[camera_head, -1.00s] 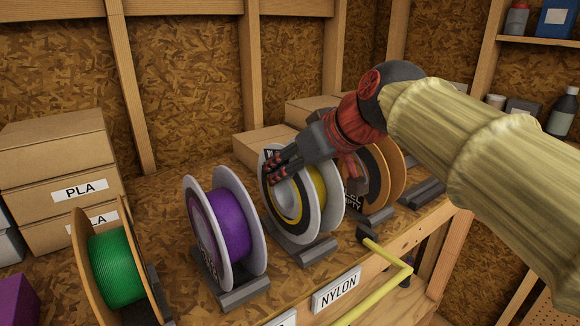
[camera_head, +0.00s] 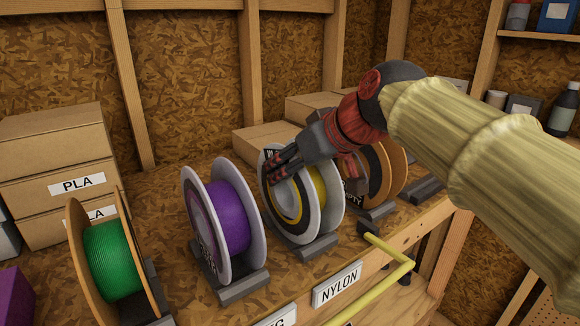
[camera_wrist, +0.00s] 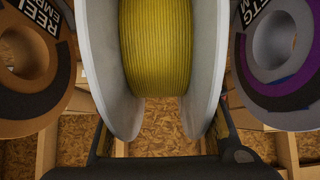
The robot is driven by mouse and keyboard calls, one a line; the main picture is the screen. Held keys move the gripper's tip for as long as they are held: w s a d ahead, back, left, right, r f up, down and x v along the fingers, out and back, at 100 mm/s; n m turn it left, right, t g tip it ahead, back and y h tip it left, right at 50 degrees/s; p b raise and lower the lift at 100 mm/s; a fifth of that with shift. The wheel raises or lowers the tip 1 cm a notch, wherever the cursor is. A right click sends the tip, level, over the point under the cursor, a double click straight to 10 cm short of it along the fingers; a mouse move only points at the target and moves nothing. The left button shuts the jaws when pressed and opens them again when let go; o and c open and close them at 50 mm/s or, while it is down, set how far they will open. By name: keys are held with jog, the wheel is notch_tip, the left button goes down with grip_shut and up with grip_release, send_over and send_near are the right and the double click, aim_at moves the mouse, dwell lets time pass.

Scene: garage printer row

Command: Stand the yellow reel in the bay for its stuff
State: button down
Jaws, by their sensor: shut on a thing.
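The yellow reel (camera_head: 321,188) has pale grey flanges and yellow winding. It is upright at a grey cradle (camera_head: 318,247) behind the NYLON label (camera_head: 337,286). My gripper (camera_head: 312,177) reaches over it from the upper right and is shut on it, one finger group at its left flange and one at its right. In the wrist view the yellow reel (camera_wrist: 155,45) fills the middle, between the fingers. I cannot tell whether it bears fully on the cradle.
The purple reel (camera_head: 230,215) stands close to the left, and the green reel (camera_head: 112,262) beyond it. An orange-brown reel marked empty (camera_head: 390,170) stands close to the right. A yellow rail (camera_head: 385,290) runs along the front. Boxes (camera_head: 60,135) stand at the back left.

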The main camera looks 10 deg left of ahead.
jog(key=shift+f, duration=0.1)
jog(key=c, duration=0.8)
grip_release()
jog(key=shift+c, duration=0.2)
jog(key=o, duration=0.6)
jog(key=v, duration=1.2)
jog(key=shift+w+a, duration=0.1)
